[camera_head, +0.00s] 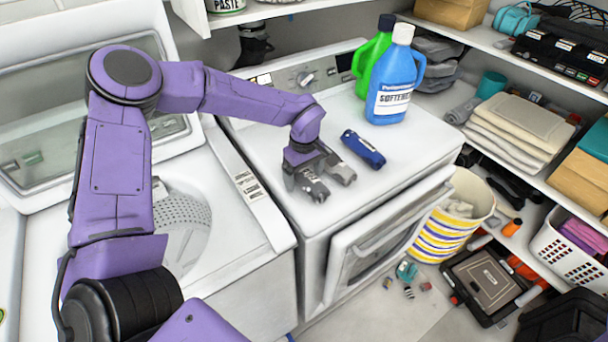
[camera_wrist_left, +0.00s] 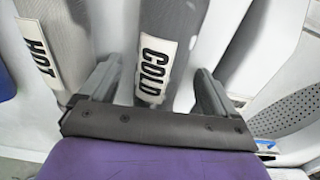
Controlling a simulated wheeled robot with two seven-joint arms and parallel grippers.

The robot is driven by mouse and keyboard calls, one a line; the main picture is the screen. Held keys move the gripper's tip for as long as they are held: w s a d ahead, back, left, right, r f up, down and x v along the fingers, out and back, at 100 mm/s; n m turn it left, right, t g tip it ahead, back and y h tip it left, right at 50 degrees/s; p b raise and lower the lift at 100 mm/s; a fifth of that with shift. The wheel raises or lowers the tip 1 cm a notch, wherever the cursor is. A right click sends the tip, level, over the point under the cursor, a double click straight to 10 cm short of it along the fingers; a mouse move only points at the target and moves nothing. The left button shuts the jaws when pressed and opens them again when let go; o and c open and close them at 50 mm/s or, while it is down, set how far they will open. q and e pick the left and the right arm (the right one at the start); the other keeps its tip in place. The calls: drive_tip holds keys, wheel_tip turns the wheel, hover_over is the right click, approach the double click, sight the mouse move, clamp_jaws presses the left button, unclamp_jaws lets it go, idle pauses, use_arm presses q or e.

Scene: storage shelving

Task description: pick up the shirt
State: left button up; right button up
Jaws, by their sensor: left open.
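No piece of cloth can be made out for certain as the shirt. Folded cream cloths (camera_head: 520,128) are stacked on the right shelf, dark grey folded cloth (camera_head: 436,58) lies behind the bottles, and purple cloth (camera_head: 585,232) is in a white basket. My left gripper (camera_head: 318,188) points down over the front of the white dryer top, its fingers open. In the left wrist view my left gripper (camera_wrist_left: 152,85) has its fingers apart on either side of a grey tube-like item labelled COLD (camera_wrist_left: 158,58). Another labelled HOT (camera_wrist_left: 38,52) is beside it. Contact is unclear.
A blue softener bottle (camera_head: 397,78) and green bottle (camera_head: 371,56) stand at the dryer's back. A blue tool (camera_head: 363,148) lies right of the gripper. The open washer (camera_head: 255,225) is left. A striped bin (camera_head: 447,225) and toolbox (camera_head: 490,283) stand on the floor.

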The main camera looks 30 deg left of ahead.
use_arm(q)
drive_tip(key=c, duration=1.2)
drive_tip(key=shift+r, duration=0.1)
